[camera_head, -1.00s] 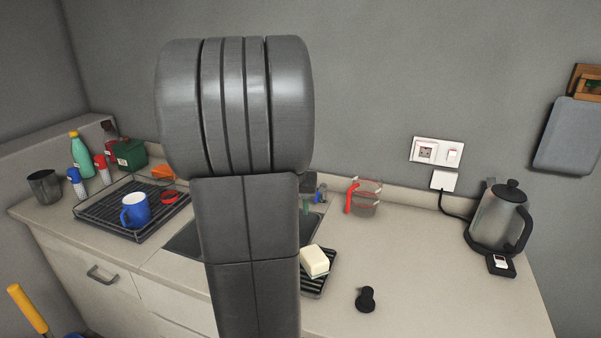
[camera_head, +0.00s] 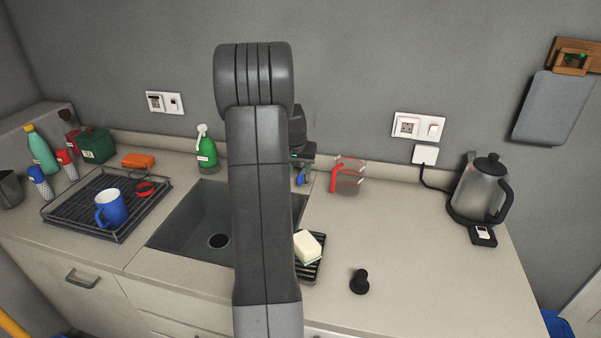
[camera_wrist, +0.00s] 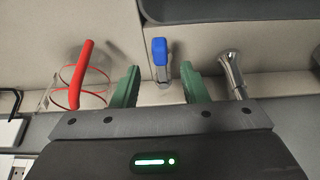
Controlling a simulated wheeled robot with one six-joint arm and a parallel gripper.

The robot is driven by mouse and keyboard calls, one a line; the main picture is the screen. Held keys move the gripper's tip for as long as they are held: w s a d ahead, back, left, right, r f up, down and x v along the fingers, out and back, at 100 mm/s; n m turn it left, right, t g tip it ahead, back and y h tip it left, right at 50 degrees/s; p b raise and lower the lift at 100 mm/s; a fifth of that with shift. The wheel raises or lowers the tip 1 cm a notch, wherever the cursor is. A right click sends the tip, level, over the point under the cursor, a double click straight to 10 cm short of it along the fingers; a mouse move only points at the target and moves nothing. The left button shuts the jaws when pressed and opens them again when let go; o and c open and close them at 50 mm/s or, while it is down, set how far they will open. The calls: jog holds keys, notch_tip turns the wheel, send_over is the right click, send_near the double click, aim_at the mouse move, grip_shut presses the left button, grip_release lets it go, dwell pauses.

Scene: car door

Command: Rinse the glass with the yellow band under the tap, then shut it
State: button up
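No glass with a yellow band shows in either view. A clear jug with red bands and a red handle (camera_head: 349,176) stands on the counter right of the sink; it also shows in the wrist view (camera_wrist: 82,80). The tap's blue-tipped lever (camera_wrist: 160,52) stands between the green fingers of my gripper (camera_wrist: 159,68), with gaps on both sides. The chrome spout (camera_wrist: 232,75) is right of the fingers in the wrist view. My gripper is open and empty. In the head view my arm hides most of the tap and part of the sink (camera_head: 185,232).
A soap dish (camera_head: 312,269) with a pale bar and a black stopper (camera_head: 359,283) lie right of the sink. A kettle (camera_head: 480,190) stands at the far right. The drying rack (camera_head: 122,236) holds a blue mug (camera_head: 111,207). A green soap bottle (camera_head: 206,152) stands behind the sink.

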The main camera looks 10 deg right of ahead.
aim_at(301, 176)
jog(key=shift+p+x, duration=0.4)
jog(key=shift+x, duration=1.95)
grip_shut()
